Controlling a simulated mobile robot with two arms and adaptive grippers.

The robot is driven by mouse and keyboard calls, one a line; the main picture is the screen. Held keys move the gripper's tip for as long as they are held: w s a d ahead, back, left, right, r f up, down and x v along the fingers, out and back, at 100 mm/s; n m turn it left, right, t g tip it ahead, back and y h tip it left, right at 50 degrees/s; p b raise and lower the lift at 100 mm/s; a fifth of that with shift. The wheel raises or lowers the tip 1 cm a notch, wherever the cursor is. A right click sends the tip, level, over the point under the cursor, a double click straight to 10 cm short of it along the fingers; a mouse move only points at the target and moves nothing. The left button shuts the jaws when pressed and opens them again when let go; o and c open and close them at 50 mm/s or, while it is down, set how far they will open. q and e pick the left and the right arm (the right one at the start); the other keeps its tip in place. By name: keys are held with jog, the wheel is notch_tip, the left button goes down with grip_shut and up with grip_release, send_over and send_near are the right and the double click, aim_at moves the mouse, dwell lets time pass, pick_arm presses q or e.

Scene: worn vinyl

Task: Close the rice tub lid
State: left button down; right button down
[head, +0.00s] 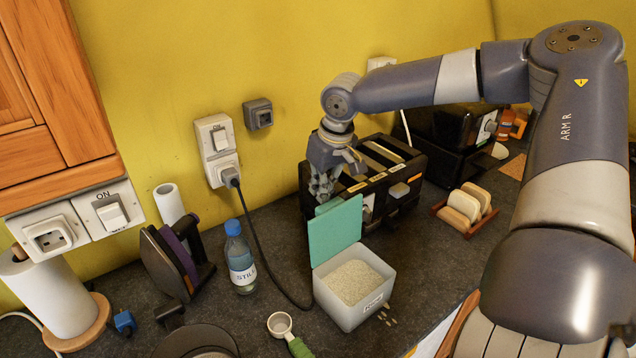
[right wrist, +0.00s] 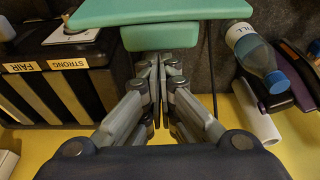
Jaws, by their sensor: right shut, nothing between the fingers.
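The rice tub (head: 350,308) is a whitish box full of rice, standing on the dark worktop. Its green lid (head: 335,230) stands up open at the tub's back edge. My right gripper (head: 322,192) is shut and empty, just behind the raised lid, between it and the black toaster. In the right wrist view, the shut fingers (right wrist: 155,68) point at the green lid (right wrist: 160,12), with a smaller green part below it. I cannot tell whether the fingertips touch the lid. My left gripper is not in view.
The black toaster (head: 385,172) stands close behind the lid. A water bottle (head: 240,258) and a black cable are left of the tub. A scoop with a green handle (head: 285,330) lies in front. A bread rack (head: 465,210) stands at right; some grains lie beside the tub.

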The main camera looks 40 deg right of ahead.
jog(key=shift+s+t, duration=0.15)
jog(key=shift+t, duration=0.25)
jog(key=shift+s+r+t+b, duration=0.2)
jog(key=shift+s+t+b, duration=0.1)
jog(key=shift+s+b, duration=0.05)
jog(key=shift+t, duration=0.3)
